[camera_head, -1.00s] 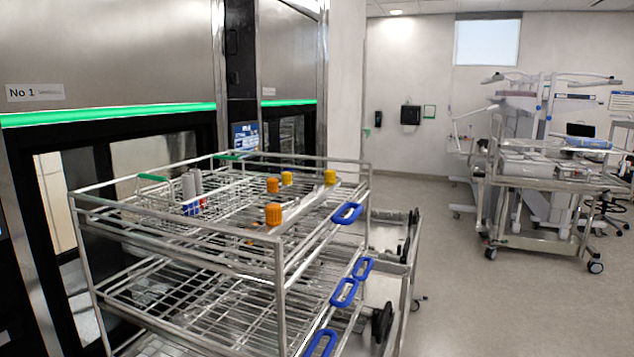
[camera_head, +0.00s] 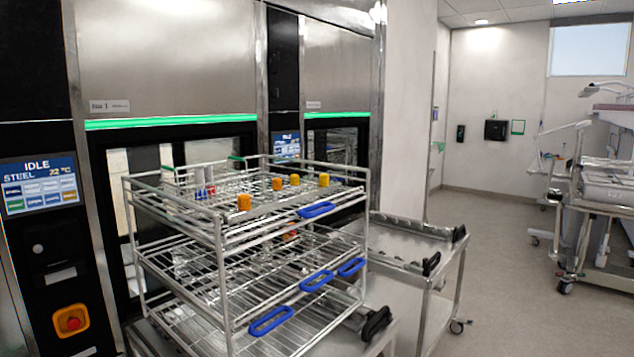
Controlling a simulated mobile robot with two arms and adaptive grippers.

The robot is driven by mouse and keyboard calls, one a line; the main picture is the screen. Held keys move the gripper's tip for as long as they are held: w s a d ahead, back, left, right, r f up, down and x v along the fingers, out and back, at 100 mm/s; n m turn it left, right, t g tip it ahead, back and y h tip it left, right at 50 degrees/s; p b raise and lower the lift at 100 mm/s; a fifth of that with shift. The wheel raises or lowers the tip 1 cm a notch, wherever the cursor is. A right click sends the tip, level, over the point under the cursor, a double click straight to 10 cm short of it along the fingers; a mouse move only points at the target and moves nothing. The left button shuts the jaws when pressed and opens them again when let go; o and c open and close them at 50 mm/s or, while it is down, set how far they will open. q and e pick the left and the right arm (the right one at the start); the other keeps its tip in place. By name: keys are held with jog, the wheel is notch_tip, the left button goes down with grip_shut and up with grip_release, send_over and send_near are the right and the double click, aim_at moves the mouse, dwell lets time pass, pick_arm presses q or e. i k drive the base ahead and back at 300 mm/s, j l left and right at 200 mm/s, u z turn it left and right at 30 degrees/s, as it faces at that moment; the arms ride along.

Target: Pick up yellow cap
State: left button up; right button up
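Several caps stand on the top level of a wire rack (camera_head: 180,205) in the head view. One orange-yellow cap (camera_head: 244,202) is nearest, at the front of that level. The caps seem to sit on clear or pale bodies that are hard to make out. Neither of my grippers is in view.
A control panel with a red button (camera_head: 71,320) is at left. Another loaded cart (camera_head: 600,195) stands at right. Floor between is clear.

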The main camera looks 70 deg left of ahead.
aim_at(295, 177)
jog(key=i+l+u, duration=0.1)
jog(key=i+u, duration=0.35)
jog(key=i+l+u, duration=0.4)
jog(key=i, duration=0.15)
jog(key=i+j+u, duration=0.1)
jog(key=i+u, duration=0.15)
jog(key=u, duration=0.25)
jog(key=i+u, duration=0.25)
jog(key=u, duration=0.25)
jog(key=i+l+u, duration=0.15)
jog(key=u, duration=0.3)
jog(key=i+l+u, duration=0.25)
jog(key=u, duration=0.25)
jog(key=i+l+u, duration=0.2)
jog(key=u, duration=0.3)
